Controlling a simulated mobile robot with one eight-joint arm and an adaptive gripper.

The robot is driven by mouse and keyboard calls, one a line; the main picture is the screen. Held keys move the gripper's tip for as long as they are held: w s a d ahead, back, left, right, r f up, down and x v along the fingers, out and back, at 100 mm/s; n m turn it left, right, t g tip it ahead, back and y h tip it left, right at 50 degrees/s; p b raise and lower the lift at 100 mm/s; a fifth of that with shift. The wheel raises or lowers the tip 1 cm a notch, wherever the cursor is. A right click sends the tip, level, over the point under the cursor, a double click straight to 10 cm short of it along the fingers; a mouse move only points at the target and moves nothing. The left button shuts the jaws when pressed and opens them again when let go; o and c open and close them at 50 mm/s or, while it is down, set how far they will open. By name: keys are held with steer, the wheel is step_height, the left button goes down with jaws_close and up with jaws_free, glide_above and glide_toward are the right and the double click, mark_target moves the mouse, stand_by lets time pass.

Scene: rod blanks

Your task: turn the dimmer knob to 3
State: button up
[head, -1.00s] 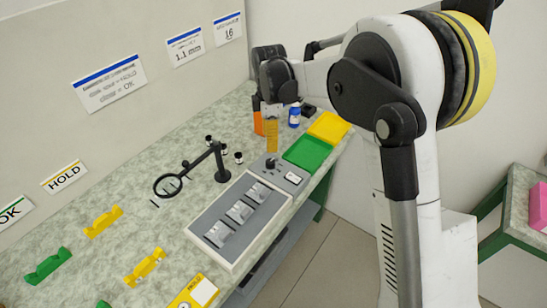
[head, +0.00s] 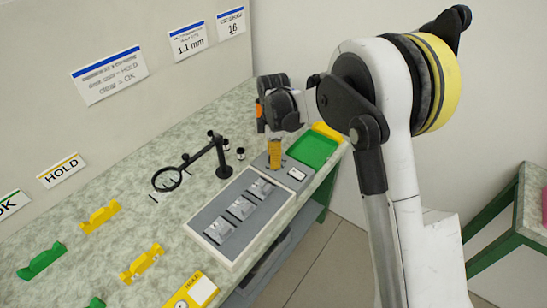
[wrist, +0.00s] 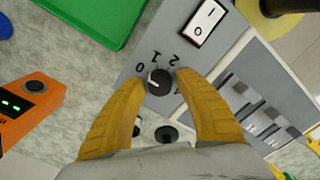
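The dimmer knob (wrist: 159,82) is a small round black knob with a white pointer mark, on a grey panel (wrist: 133,87) in the wrist view. The printed figures 0, 1 and 2 show around it; the 3 is mostly hidden by a finger. The pointer mark faces roughly toward the 0. My gripper (wrist: 160,77) is open, with one yellow finger on each side of the knob. I cannot tell whether either finger touches it. In the head view my gripper (head: 274,154) points down at the panel and hides the knob.
A white rocker switch (wrist: 203,22) is beside the knob on the panel. A green tray (head: 313,148) lies close by, and an orange device (wrist: 30,105) with green lights stands at left. Slider controls (head: 242,208) and a magnifier on an arm (head: 168,179) are also near.

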jaws_close()
steer(key=shift+m, duration=0.3)
steer(key=m+p, duration=0.1)
steer(key=m, duration=1.1)
steer(key=shift+m+p, duration=0.3)
steer(key=shift+p, duration=0.1)
steer(key=m, duration=1.3)
steer(key=shift+m+p, duration=0.3)
steer(key=shift+p, duration=0.05)
